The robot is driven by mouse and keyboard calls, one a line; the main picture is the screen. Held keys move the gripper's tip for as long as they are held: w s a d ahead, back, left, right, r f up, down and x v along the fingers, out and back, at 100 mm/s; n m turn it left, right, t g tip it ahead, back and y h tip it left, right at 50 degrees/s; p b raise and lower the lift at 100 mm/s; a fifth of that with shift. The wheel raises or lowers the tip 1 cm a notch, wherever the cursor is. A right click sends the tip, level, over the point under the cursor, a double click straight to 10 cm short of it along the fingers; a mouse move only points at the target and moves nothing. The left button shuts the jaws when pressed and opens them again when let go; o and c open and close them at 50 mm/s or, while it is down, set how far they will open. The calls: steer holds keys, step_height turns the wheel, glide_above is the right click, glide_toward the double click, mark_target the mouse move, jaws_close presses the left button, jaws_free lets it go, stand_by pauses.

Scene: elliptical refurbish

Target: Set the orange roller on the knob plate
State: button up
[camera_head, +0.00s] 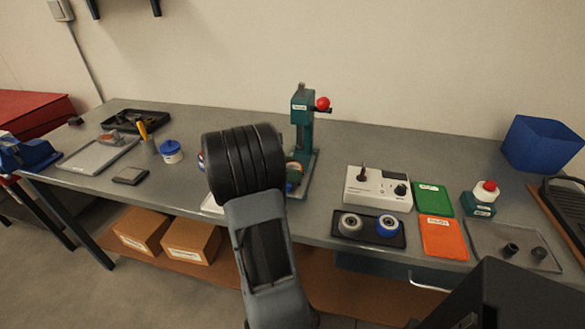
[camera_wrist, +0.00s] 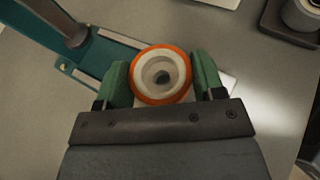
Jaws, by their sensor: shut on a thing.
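A teal press (camera_head: 303,125) with a red ball stands behind my arm; its base (camera_wrist: 100,52) is close to the held roller. A dark tray (camera_head: 366,238) holds two rollers.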

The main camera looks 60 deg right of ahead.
steer(key=shift+w+a+r+p, duration=0.1)
steer(key=shift+a+r+p, duration=0.15)
steer(key=shift+r+p, duration=0.25)
steer(key=shift+d+r, duration=0.1)
steer(key=shift+d+r+p, duration=0.1)
steer(key=shift+d+p, duration=0.05)
steer(key=shift+p, duration=0.2)
stand_by(0.4)
steer(key=shift+f+b, duration=0.4)
steer(key=shift+f, duration=0.35)
stand_by(0.4)
steer(key=shift+s+f, duration=0.15)
steer(key=shift+s, duration=0.05)
steer(key=shift+f, duration=0.2)
steer(key=shift+r, duration=0.15)
steer(key=shift+r+p, duration=0.7)
